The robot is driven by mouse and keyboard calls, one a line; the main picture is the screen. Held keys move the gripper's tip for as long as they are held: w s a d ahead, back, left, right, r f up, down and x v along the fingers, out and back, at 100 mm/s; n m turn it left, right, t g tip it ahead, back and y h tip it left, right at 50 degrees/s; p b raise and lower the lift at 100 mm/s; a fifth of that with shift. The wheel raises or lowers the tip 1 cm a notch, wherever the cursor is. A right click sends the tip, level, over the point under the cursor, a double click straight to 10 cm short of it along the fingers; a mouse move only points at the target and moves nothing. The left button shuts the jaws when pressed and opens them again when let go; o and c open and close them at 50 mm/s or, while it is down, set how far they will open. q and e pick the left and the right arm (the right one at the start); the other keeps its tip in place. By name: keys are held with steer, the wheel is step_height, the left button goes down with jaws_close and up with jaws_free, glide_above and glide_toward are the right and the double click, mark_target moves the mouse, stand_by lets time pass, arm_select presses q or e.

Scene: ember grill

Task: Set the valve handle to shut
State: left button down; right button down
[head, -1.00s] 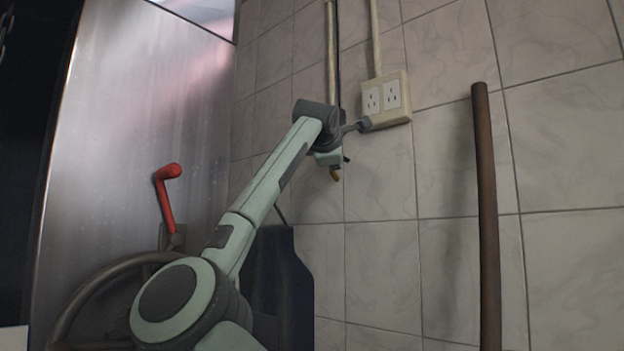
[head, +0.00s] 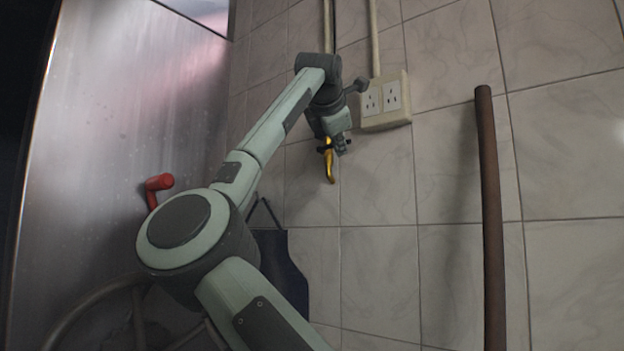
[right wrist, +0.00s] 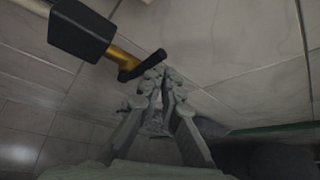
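A brass-yellow fitting (head: 330,165) with a small dark bar across its top is at the tiled wall, below my right gripper (head: 338,145). In the right wrist view the fitting (right wrist: 122,55) runs from a dark block (right wrist: 80,30) to a black bar-like handle (right wrist: 142,66), which looks like the valve handle. The right gripper (right wrist: 160,76) points at the bar; its fingertips are close together, just beside the bar's end. I see nothing held, and I cannot tell whether they touch the bar. My left gripper is out of view.
A red crank-shaped handle (head: 157,185) is on the steel panel (head: 110,110) at left. A white outlet (head: 384,101) is right of my wrist. A brown pole (head: 489,220) stands at right. A dark blue object (head: 285,278) is low behind my arm.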

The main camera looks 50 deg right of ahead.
steer(key=shift+a+r, duration=0.1)
steer(key=shift+r, duration=0.4)
steer(key=v, duration=1.1)
steer(key=shift+s+a, duration=0.2)
steer(key=shift+a, duration=0.1)
steer(key=shift+f, duration=0.2)
